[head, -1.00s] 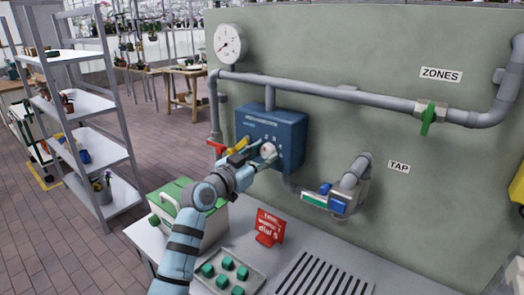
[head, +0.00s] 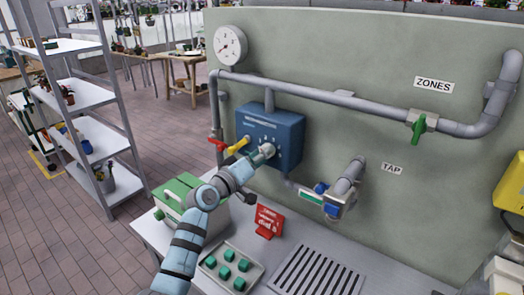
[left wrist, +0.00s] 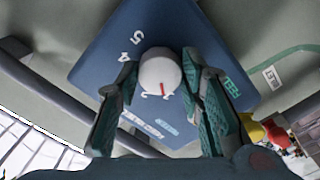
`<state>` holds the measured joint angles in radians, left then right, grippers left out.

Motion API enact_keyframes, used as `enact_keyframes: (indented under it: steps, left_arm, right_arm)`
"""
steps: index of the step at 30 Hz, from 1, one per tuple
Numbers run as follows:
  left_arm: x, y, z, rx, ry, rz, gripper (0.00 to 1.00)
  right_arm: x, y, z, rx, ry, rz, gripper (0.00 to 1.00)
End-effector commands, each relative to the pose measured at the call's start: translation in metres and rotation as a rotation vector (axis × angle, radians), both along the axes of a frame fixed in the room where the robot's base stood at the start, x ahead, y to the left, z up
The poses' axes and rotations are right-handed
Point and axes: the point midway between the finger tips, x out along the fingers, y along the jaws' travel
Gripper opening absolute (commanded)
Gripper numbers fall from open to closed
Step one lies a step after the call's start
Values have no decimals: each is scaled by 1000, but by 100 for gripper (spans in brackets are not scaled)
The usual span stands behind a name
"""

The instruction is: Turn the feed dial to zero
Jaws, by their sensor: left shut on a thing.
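The feed dial is a round white knob on the front of a blue box (head: 285,128) on the grey-green wall. My left gripper (head: 266,152) reaches it from the lower left. In the left wrist view the feed dial (left wrist: 160,70) sits between the two green-padded fingers of the left gripper (left wrist: 158,98), which are shut on its sides. A red mark on its face points toward the picture's bottom, by small numerals near 1 and 2. The numbers 4 and 5 show at upper left. The zero cannot be made out. My right gripper is not in view.
Red and yellow valve handles (head: 238,145) stand left of the box. A tap (head: 340,192) is at its lower right. A red sign (head: 268,222), a tray of green blocks (head: 250,278) and a green-lidded box (head: 180,190) stand on the bench below.

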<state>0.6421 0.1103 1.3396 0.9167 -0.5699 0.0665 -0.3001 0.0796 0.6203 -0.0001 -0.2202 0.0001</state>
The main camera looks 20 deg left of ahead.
Motion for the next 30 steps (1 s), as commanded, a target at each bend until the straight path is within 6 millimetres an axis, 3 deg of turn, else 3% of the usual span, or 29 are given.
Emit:
enact_keyframes:
  steps: [18, 30]
  left_arm:
    - [0, -1, 1, -520, 211, 0, 7]
    - [0, 0, 1, -702, 281, 1, 7]
  right_arm:
    - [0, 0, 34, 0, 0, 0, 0]
    - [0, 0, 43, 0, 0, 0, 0]
